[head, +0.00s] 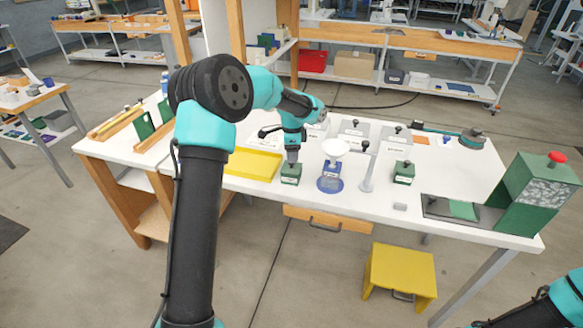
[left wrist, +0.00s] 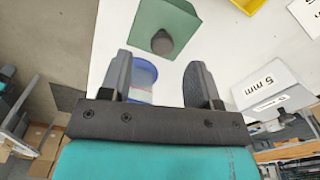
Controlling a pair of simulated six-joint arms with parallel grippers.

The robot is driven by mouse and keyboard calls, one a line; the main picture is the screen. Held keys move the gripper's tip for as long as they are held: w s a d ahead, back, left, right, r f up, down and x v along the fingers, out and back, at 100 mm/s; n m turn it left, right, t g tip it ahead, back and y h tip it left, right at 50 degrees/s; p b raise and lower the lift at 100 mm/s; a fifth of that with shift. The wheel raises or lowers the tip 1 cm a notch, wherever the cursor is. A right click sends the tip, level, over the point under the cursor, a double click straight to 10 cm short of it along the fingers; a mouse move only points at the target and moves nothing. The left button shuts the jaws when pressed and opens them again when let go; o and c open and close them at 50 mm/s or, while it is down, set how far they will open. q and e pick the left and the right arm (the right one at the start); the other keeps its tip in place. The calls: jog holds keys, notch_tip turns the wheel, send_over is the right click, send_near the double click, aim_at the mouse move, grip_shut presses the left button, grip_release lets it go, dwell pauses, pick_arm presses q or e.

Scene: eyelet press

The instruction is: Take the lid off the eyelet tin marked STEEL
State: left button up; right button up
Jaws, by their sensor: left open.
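Two small green tins with white labels stand on the white table in the head view, one (head: 291,174) left of centre and one (head: 404,173) further right with a dark knob on its lid. The labels are too small to read, so I cannot tell which says STEEL. My left gripper (head: 292,156) points down just above the left tin. In the left wrist view, that tin's green lid (left wrist: 178,20) and black knob (left wrist: 162,43) lie just beyond my open left fingers (left wrist: 159,65), roughly between them. They appear not to grip it. My right gripper is out of view.
A yellow tray (head: 252,164) lies left of the left tin. A green press (head: 538,190) with a red knob stands at the table's right end.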

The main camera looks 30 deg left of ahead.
pick_arm(q)
notch_tip(320, 180, down, 5)
jog(key=shift+a+r, duration=0.1)
jog(key=shift+a, duration=0.05)
jog(key=shift+c, duration=0.2)
dwell(0.3)
jog(key=c, duration=1)
jog(key=shift+o, duration=0.2)
jog(key=shift+r, duration=1.4)
jog(key=s+d+r, duration=0.2)
jog(key=s+d, duration=0.6)
jog(key=s, duration=0.5)
jog(key=shift+s+d, duration=0.2)
jog(key=shift+s, duration=0.1)
jog(key=shift+r, duration=0.1)
